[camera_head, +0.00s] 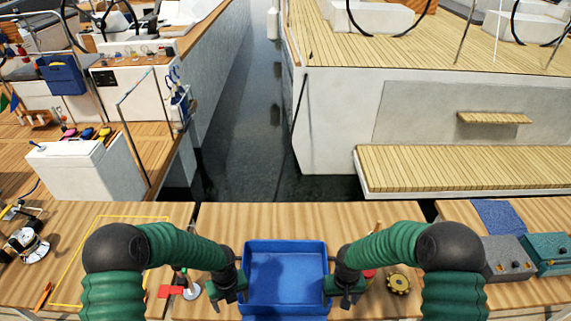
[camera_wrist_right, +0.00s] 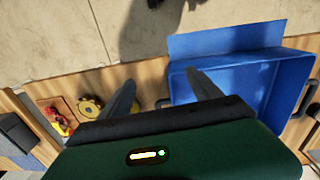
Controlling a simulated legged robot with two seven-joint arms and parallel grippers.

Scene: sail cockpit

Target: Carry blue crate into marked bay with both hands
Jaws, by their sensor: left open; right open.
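The blue crate (camera_head: 285,246) stands on the middle wooden bench top, upright, and looks empty; the right wrist view also shows it (camera_wrist_right: 225,58). My left gripper (camera_head: 228,287) is open at the crate's left side. My right gripper (camera_head: 343,291) is open at its right side. In the right wrist view the open fingers (camera_wrist_right: 161,78) appear on either side of the crate's near wall and dark handle (camera_wrist_right: 164,103); I cannot tell whether they touch. A yellow outline (camera_head: 134,217) marks a bay on the left bench section, partly hidden by my left arm.
A red piece (camera_head: 170,291) lies left of the crate. A yellow wheel (camera_head: 398,283) lies to its right. A winch (camera_head: 27,245) stands at far left. Grey (camera_head: 505,258) and teal (camera_head: 548,252) boxes stand at right. The bench behind the crate is clear, with water beyond.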

